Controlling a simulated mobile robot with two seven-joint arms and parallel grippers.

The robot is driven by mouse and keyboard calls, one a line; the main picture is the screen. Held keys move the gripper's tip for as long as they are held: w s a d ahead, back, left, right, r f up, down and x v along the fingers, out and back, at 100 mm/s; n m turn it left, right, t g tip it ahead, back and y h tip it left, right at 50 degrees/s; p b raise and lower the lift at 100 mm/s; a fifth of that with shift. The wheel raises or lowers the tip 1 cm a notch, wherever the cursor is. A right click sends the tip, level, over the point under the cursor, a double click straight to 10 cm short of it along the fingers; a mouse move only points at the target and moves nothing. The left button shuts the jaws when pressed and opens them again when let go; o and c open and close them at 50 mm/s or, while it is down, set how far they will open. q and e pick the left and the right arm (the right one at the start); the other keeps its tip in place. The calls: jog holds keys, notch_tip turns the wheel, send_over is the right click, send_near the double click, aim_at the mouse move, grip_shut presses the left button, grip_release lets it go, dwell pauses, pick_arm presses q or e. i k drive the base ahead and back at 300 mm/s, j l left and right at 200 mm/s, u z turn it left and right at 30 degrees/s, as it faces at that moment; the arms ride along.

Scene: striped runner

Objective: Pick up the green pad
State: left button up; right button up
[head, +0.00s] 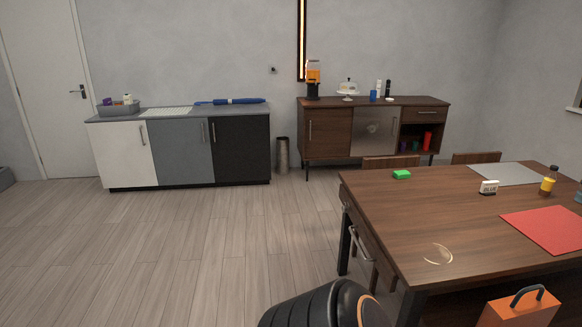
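A small bright green pad (401,174) lies on the wooden table (400,215), near its far left corner. It looks flat and nothing covers it. Neither of my grippers is in the head view, so nothing shows of their state.
On the table are a grey mat (507,174), a red mat (548,230), a small white labelled block (489,187), a yellow-and-dark bottle (548,184) and a clear round dish (438,254). Chairs (391,162) stand behind.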

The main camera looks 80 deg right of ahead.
aim_at(403, 173)
jog(key=z, duration=3.35)
jog(key=i+j+u, duration=0.4)
jog(key=i, duration=0.15)
jog(key=i+j+u, duration=0.2)
jog(key=i+u, duration=0.15)
jog(key=i, duration=0.2)
jog(key=i+u, duration=0.4)
jog(key=i, duration=0.2)
jog(key=i+z, duration=0.15)
jog(key=i, duration=1.25)
jog(key=i+j+z, duration=0.15)
jog(key=i, duration=1.2)
